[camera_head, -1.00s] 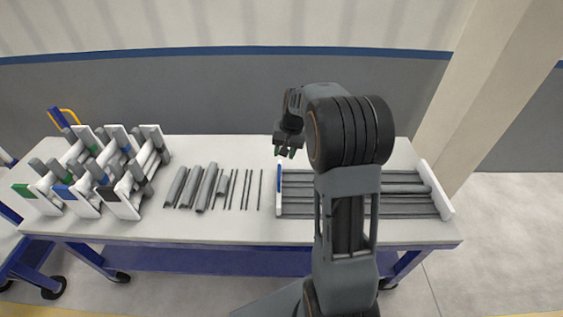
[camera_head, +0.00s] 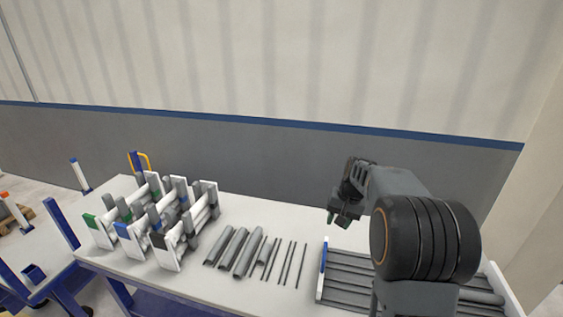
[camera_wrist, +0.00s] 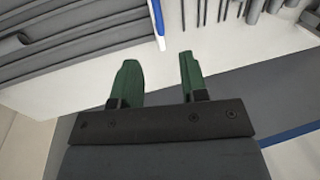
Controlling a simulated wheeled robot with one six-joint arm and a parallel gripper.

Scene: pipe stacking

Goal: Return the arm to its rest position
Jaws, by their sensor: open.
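My gripper (camera_head: 339,217) is raised above the table, near the left end of the pipe rack. In the wrist view its two green fingers (camera_wrist: 160,80) stand apart with nothing between them. My arm bends over the right side of the table and hides part of the rack. The rack (camera_head: 322,270) has a white end piece with a blue top and holds several grey pipes lying flat. The rack's blue-topped end also shows in the wrist view (camera_wrist: 158,22), beyond the fingers.
Several loose grey pipes (camera_head: 240,250), thick to thin, lie on the white table (camera_head: 200,282) left of the rack. White stands (camera_head: 165,255) with green, blue and black marks hold pipes at the left. A grey wall with a blue stripe (camera_head: 280,124) rises behind.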

